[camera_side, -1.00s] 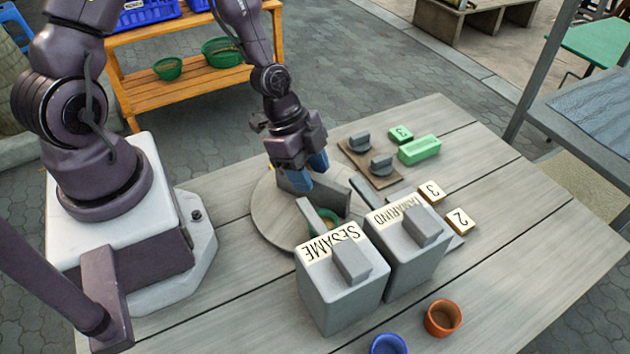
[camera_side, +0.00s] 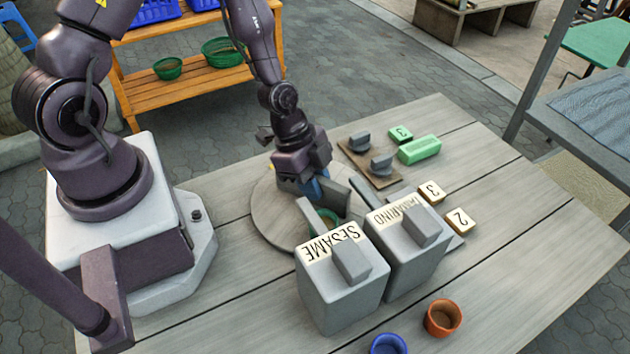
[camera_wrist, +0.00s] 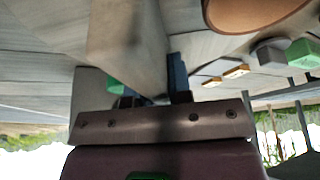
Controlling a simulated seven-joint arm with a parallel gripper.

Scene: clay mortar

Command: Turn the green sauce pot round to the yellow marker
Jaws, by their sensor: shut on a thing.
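The green sauce pot (camera_side: 325,220) stands on the round grey turntable (camera_side: 265,215) in the side view, mostly hidden behind the SESAME box. Upright grey pieces rise from the turntable around it. My gripper (camera_side: 314,188) is low over the turntable, just behind the pot. Its blue fingers are shut on a grey upright piece (camera_side: 336,192). In the wrist view a large grey bar (camera_wrist: 125,45) runs up from between the fingers, and one blue finger (camera_wrist: 178,75) shows at its right.
The SESAME box (camera_side: 342,290) and TAMARIND box (camera_side: 410,260) stand close in front of the turntable. A board with grey knobs (camera_side: 370,163), a green block (camera_side: 419,149) and numbered tiles (camera_side: 459,221) lie to the right. Orange (camera_side: 443,318) and blue (camera_side: 388,344) cups stand at the front.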

